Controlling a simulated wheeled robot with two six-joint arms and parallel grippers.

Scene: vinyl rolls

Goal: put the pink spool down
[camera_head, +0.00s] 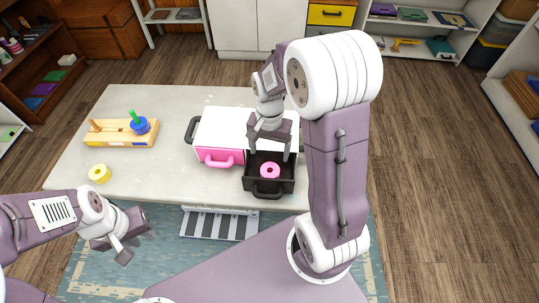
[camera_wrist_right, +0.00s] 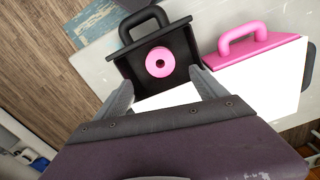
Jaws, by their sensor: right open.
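The pink spool (camera_head: 270,170) lies inside a black open-topped drawer (camera_head: 270,188) at the front of the white box on the table; it also shows in the right wrist view (camera_wrist_right: 160,62), where its centre hole faces the camera. My right gripper (camera_head: 269,155) is over the back of the drawer, its fingers apart and empty; in the right wrist view the fingertips (camera_wrist_right: 161,80) are to either side of the spool's line, clear of it. My left gripper (camera_head: 125,248) is empty off the table's front left edge; its finger gap is unclear.
The white box (camera_head: 225,128) has a pink-handled drawer (camera_head: 219,157) left of the black one. A wooden peg rack (camera_head: 115,134) holds blue and green spools. A yellow spool (camera_head: 100,173) lies front left. The table's left middle is clear.

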